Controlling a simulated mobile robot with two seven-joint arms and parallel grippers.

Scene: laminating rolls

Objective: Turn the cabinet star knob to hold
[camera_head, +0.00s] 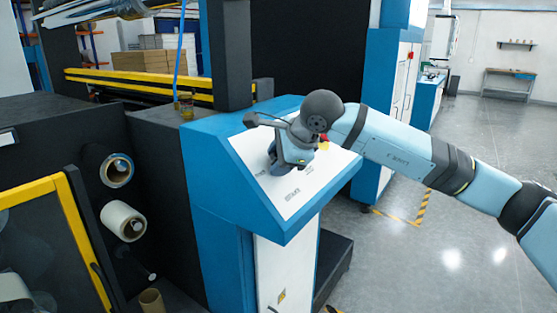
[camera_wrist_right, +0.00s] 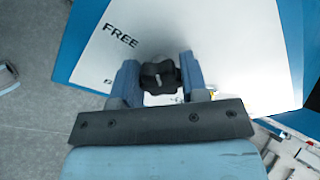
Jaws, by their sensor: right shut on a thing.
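The black star knob (camera_wrist_right: 159,77) sits on the white sloped panel (camera_wrist_right: 200,45) of the blue cabinet. In the right wrist view it is between the two fingers of my right gripper (camera_wrist_right: 160,80), which is shut on it. The word FREE (camera_wrist_right: 121,36) shows on the panel beyond the knob, to the upper left. In the head view my right gripper (camera_head: 278,160) is down at the panel (camera_head: 300,205) and hides the knob. Lettering below it is too small to read surely. My left gripper is not in view.
A red button on a yellow base (camera_head: 324,145) is close to my right gripper on the panel. Grey floor (camera_head: 440,265) is open at the right.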

